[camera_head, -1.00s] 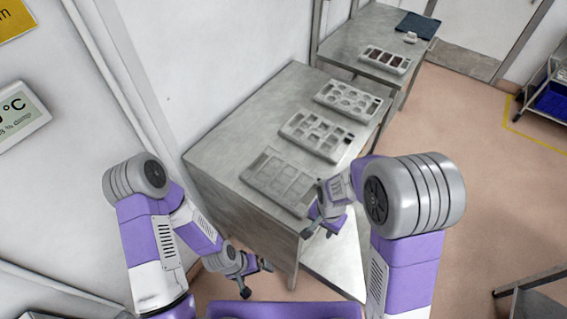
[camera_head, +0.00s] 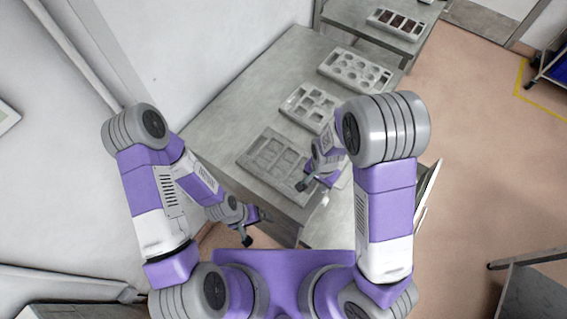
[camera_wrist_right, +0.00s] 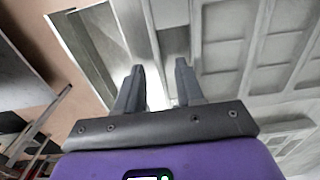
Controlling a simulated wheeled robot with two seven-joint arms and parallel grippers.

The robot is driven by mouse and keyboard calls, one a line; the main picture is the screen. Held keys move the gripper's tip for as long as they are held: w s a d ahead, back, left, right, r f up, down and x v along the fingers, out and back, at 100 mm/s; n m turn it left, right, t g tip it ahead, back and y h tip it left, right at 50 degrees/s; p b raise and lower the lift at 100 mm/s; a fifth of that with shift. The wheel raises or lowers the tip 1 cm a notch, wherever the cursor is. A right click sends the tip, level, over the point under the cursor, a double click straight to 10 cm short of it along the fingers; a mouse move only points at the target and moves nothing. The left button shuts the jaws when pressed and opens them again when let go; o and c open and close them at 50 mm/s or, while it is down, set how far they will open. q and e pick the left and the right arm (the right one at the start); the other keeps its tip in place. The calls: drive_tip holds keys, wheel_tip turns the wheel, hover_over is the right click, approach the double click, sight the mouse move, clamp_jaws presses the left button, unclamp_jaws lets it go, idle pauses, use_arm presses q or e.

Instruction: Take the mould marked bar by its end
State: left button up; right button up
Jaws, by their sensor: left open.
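Three grey moulds lie in a row on the metal table (camera_head: 225,120). The nearest mould (camera_head: 275,157) has rectangular recesses, the middle mould (camera_head: 309,105) squarish ones, the farthest mould (camera_head: 355,71) rounded ones. I cannot read any mark on them. My right gripper (camera_head: 312,193) is at the right end of the nearest mould, over the table's edge. In the right wrist view the gripper (camera_wrist_right: 160,68) is open, with a gap between its fingers; a recessed mould (camera_wrist_right: 250,47) fills the upper right. My left gripper (camera_head: 256,228) is open and empty, off the table's near edge.
A second metal table behind holds a tray with dark filled recesses (camera_head: 400,22). A white wall (camera_head: 170,60) runs along the left of the table. Open floor (camera_head: 470,140) lies to the right, with a dark surface (camera_head: 535,295) at lower right.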

drive_tip(key=shift+f, duration=0.35)
drive_tip(key=shift+c, duration=0.4)
clamp_jaws()
drive_tip(key=shift+w+r, duration=0.1)
wheel_tip(320, 180, up, 14)
drive_tip(key=p, duration=0.5)
